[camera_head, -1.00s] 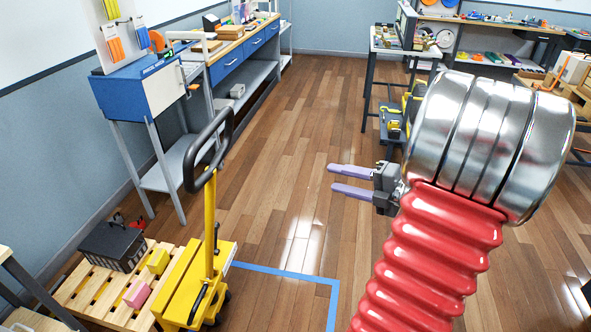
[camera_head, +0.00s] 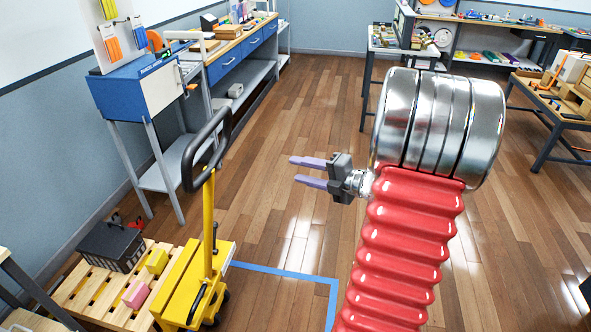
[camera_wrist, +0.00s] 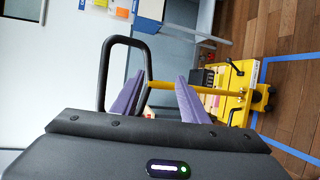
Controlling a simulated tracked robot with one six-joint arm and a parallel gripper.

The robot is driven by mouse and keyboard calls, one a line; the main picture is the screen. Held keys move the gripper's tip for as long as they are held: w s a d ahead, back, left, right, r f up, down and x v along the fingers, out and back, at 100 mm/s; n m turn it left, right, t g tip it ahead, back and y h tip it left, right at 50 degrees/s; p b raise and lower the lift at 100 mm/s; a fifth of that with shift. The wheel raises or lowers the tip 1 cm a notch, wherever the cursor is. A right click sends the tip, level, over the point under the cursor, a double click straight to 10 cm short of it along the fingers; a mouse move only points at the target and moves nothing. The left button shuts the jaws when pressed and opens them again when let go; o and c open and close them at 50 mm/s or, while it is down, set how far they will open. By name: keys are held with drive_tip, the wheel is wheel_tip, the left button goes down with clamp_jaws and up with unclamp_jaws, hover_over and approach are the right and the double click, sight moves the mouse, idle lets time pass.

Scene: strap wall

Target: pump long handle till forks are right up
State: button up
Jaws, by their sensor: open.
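A yellow pallet truck (camera_head: 182,284) stands at the lower left, by a wooden pallet. Its long handle is a yellow pole (camera_head: 209,225) topped by a black loop grip (camera_head: 188,165), standing nearly upright. My gripper (camera_head: 309,172) is open and empty, in the air to the right of the loop and apart from it. In the wrist view the purple fingers (camera_wrist: 158,100) point towards the handle, with the black loop (camera_wrist: 104,72) beyond the left finger and the yellow pole (camera_wrist: 215,91) running off to the right. The forks are hidden under the pallet.
The wooden pallet (camera_head: 73,287) carries a dark box (camera_head: 111,246), a yellow block (camera_head: 157,261) and a pink block (camera_head: 137,295). A blue cabinet (camera_head: 135,92) and workbench line the left wall. Blue tape (camera_head: 290,271) marks the floor. The middle floor is clear.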

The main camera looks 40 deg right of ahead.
drive_tip(key=shift+x, duration=1.2)
clamp_jaws()
idle(0.6)
drive_tip(key=c, duration=0.9)
unclamp_jaws()
drive_tip(key=o, duration=0.9)
drive_tip(key=shift+s, duration=0.1)
drive_tip(key=v, duration=1.3)
drive_tip(key=shift+s, duration=0.3)
